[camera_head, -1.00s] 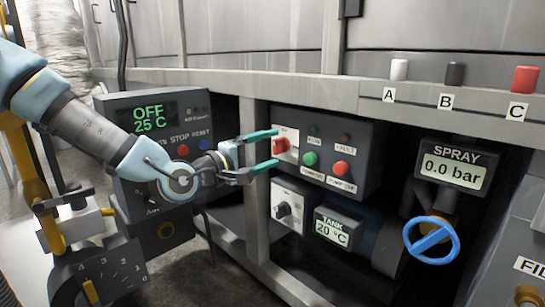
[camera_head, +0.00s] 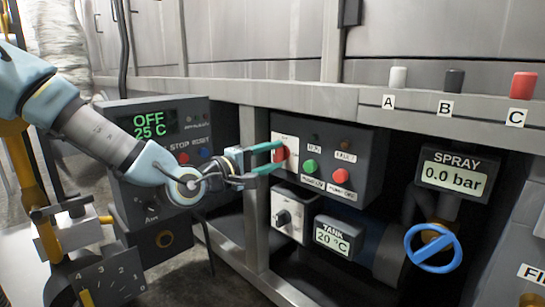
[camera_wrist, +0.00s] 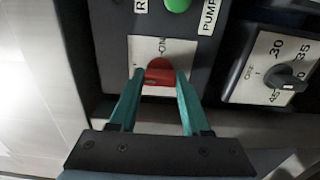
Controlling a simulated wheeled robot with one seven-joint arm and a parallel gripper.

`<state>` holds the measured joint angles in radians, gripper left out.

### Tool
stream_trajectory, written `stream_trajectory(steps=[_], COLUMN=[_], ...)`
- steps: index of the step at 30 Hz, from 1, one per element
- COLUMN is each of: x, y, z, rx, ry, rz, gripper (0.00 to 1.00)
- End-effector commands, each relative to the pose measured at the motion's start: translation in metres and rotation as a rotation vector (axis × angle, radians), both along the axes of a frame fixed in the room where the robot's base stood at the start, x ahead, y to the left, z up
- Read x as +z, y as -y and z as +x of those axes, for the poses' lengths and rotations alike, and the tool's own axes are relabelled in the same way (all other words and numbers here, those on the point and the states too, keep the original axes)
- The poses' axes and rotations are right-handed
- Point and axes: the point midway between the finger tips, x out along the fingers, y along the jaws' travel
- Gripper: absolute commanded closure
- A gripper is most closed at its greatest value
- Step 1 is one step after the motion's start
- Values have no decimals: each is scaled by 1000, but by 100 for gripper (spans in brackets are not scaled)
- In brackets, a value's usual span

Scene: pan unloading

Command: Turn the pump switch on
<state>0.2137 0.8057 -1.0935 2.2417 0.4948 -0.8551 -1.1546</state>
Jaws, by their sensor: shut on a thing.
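The pump switch is a red rotary knob (camera_head: 279,158) on a white plate at the left of the dark pump control box (camera_head: 362,150). My gripper (camera_head: 281,157) reaches it from the left, with one teal finger above the knob and one below. In the wrist view the red knob (camera_wrist: 160,72) sits between the two fingertips (camera_wrist: 160,76), and my gripper is shut on it. The fingers partly hide the knob and its plate markings. A green button (camera_head: 310,167) and a red button (camera_head: 340,175) are right of the switch.
A grey frame post (camera_head: 252,190) stands just left of the box. Below are a black dial (camera_head: 284,218) and the tank display (camera_head: 338,236) reading 20 °C. The spray display (camera_head: 453,176) reads 0.0 bar, above a blue valve wheel (camera_head: 433,247).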

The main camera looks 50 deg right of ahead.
Motion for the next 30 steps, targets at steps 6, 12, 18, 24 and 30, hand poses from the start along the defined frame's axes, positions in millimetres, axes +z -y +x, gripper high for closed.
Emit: stream_trajectory(steps=[6, 12, 18, 24, 30], x=[0, 0, 0, 1, 1], y=[0, 0, 0, 0, 0], z=[0, 0, 0, -1, -1], rx=[0, 0, -1, -1, -2], ry=[0, 8, 67, 200, 384], rz=[1, 1, -1, -9, -19], gripper=[100, 100, 100, 100, 100])
